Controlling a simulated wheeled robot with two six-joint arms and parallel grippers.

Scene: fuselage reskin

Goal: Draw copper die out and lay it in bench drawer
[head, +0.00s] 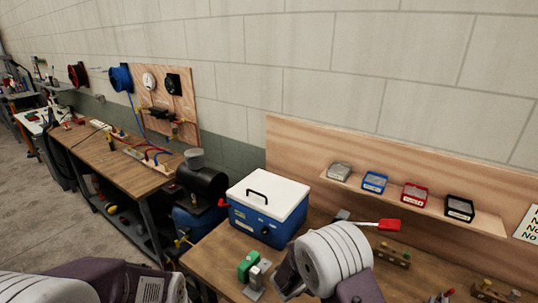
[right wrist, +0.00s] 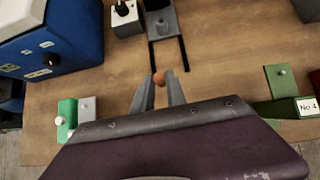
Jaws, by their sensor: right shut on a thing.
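A small round copper die (right wrist: 159,78) shows in the right wrist view between the fingertips of my right gripper (right wrist: 160,86). The gripper is shut on it, above the wooden bench. A grey fixture (right wrist: 163,24) with two dark rails lies just beyond the die; the die appears clear of it. In the head view my right arm hides the die and most of that spot. My left arm shows at the lower left of the head view, but its gripper is out of frame. I cannot make out a bench drawer in either view.
A blue box with a white lid (head: 268,202) stands on the bench. A green and grey block (right wrist: 76,114) sits left of my gripper, a green block marked No 4 (right wrist: 283,98) right. A red-handled lever (head: 386,224) lies behind my arm. Small trays line a shelf (head: 488,222).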

